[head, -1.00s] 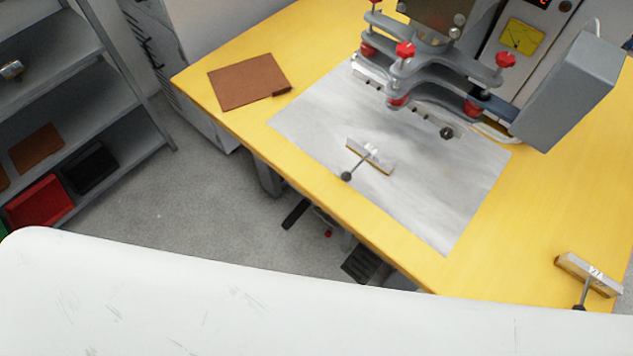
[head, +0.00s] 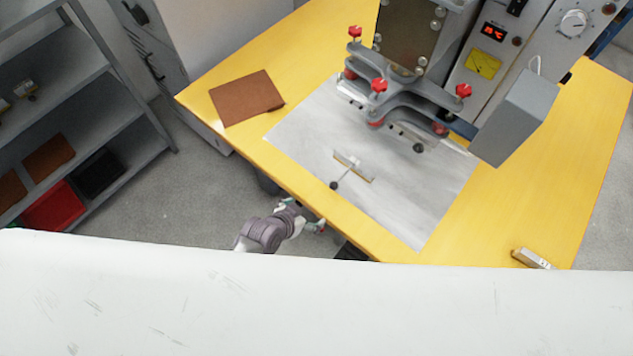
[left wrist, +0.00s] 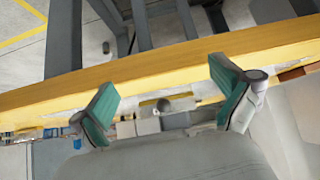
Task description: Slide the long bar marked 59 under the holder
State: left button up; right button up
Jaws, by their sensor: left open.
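A long bar (head: 353,167) with a black-knobbed handle lies on the grey sheet (head: 410,210); its mark is too small to read. A second, similar bar (head: 531,258) lies near the table's front right edge; I cannot read its number surely. The holder (head: 400,92), a grey clamp with red knobs, stands over the sheet's far side, with a bar (head: 405,132) at its foot. My left gripper (head: 303,214) is open and empty at the table's front edge, apart from the bars. Its teal-padded fingers stand wide apart in the left wrist view (left wrist: 165,95). My right gripper is not seen.
The yellow table (head: 560,150) also carries a brown pad (head: 246,97) at the left and a grey box (head: 515,117) beside the machine. A shelf with a red bin (head: 52,206) stands at the left. The sheet in front of the holder is mostly clear.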

pick_arm(q)
jog(key=h+p, duration=0.1)
send_near(340, 179)
jog(key=shift+m+t, duration=0.4)
jog(key=f+b, duration=0.2)
jog(key=w+d+f+b, duration=0.1)
jog(key=f+b, duration=0.1)
jog(key=w+f+b, duration=0.1)
jog(key=f+b, duration=0.1)
jog(key=b, duration=0.1)
jog(key=shift+w+d, duration=0.1)
jog(key=shift+d, duration=0.25)
jog(key=shift+b+x, duration=0.8)
jog(key=shift+x, duration=0.4)
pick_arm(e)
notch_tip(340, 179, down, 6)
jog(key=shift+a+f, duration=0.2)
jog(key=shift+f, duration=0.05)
pick_arm(q)
jog(key=shift+r, duration=0.1)
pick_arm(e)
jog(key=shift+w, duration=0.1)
pick_arm(q)
jog(key=c, duration=1.9)
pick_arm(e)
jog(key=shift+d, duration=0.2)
pick_arm(q)
jog(key=shift+w+d, duration=0.1)
